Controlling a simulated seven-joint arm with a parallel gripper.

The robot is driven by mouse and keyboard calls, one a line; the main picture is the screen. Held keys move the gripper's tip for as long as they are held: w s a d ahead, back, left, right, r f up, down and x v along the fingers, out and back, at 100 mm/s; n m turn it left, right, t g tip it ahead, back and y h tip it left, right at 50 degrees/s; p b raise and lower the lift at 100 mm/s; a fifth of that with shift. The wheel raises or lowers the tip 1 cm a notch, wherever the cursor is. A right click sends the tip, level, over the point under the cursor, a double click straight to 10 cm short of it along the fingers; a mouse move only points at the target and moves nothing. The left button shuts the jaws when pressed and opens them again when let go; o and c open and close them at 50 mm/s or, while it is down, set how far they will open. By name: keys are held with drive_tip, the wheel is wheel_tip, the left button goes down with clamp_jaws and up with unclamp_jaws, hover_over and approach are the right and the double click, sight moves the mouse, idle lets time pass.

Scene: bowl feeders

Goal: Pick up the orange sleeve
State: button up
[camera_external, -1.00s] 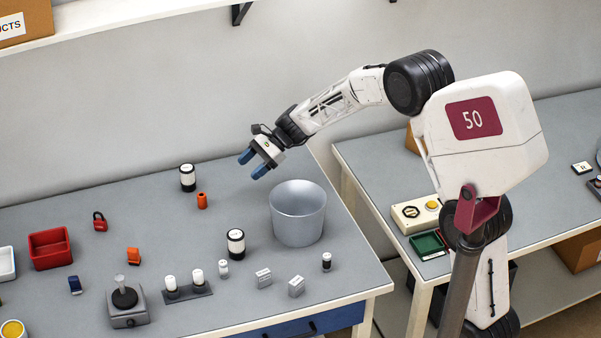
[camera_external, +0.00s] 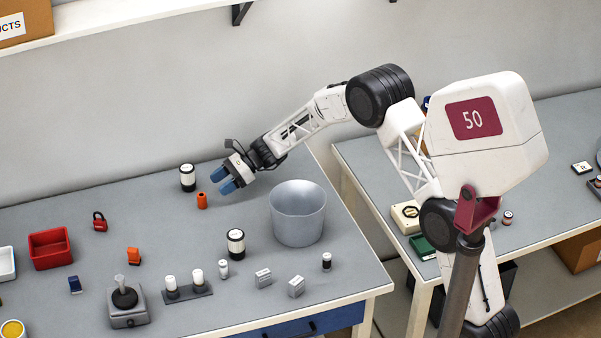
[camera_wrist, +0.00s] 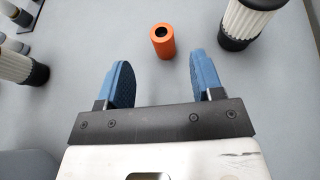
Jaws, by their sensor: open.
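The orange sleeve (camera_external: 202,200) is a small hollow cylinder standing upright on the grey table, near the back. My gripper (camera_external: 221,181) has blue fingers and is just right of the sleeve in the external view. In the wrist view my gripper (camera_wrist: 157,70) is open, with nothing between its fingers. The sleeve is not touched by either finger.
A black-and-white ribbed cylinder (camera_external: 187,178) stands close behind the sleeve; it also shows in the wrist view (camera_wrist: 246,20). A grey metal bucket (camera_external: 298,225) stands to the right. Another ribbed cylinder (camera_external: 236,243) stands in front. The table between them is clear.

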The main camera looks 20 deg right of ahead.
sight(201, 195)
drive_tip(key=shift+x, duration=1.3)
drive_tip(key=shift+x, duration=2.55)
drive_tip(key=c, duration=1)
drive_tip(key=shift+r, duration=4.95)
